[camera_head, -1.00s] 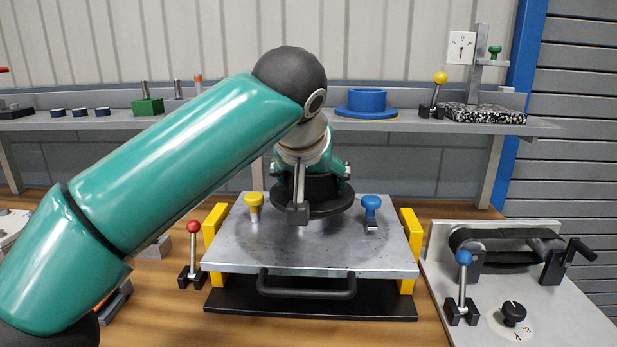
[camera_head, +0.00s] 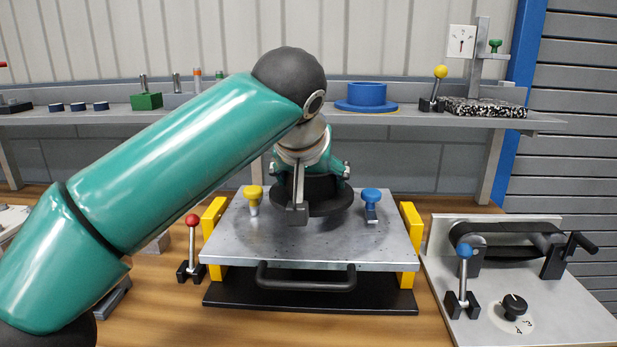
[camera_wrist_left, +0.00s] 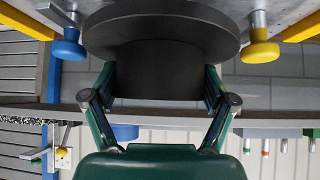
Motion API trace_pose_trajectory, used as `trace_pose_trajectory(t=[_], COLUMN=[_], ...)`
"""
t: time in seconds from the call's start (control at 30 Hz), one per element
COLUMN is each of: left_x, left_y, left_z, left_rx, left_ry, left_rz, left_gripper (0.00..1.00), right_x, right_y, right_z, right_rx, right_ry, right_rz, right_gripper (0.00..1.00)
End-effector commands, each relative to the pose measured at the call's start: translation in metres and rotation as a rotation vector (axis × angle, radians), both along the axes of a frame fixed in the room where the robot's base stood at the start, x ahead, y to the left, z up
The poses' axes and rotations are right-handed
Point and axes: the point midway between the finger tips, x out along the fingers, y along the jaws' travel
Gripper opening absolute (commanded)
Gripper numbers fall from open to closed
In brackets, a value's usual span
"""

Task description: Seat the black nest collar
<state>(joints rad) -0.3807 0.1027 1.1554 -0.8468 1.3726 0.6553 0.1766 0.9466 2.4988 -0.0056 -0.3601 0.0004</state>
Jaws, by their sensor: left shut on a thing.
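The black nest collar (camera_head: 330,200) is a dark round piece with a wide flange and a narrower hub. It is over the middle of the grey metal plate (camera_head: 300,249), flange towards the plate; I cannot tell whether it touches. In the left wrist view its flange (camera_wrist_left: 160,30) is at the top and its hub (camera_wrist_left: 160,68) lies between my fingers. My left gripper (camera_wrist_left: 160,88) is shut on the hub. In the head view my teal arm and wrist hide much of it. My right gripper is not in view.
A yellow knob (camera_head: 253,194) and a blue knob (camera_head: 371,196) flank the collar. Yellow posts (camera_head: 409,240) stand at the plate's sides, a black handle (camera_head: 305,284) in front. A red-ball lever (camera_head: 191,222) stands left, a belt unit (camera_head: 510,240) right. A blue ring (camera_head: 367,95) rests on the shelf.

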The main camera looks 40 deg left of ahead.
Motion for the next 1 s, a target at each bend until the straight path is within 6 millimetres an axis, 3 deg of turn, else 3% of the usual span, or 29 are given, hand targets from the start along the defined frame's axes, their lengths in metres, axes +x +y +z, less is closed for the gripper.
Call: trace_pose_trajectory(t=[1.0], left_x=[0.0], left_y=[0.0], left_z=[-0.019], left_rx=[0.0], left_ry=[-0.002], left_rz=[0.001], left_gripper=[0.38], right_x=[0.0], right_y=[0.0], right_z=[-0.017], right_rx=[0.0], right_ry=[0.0], right_rz=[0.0], right_gripper=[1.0])
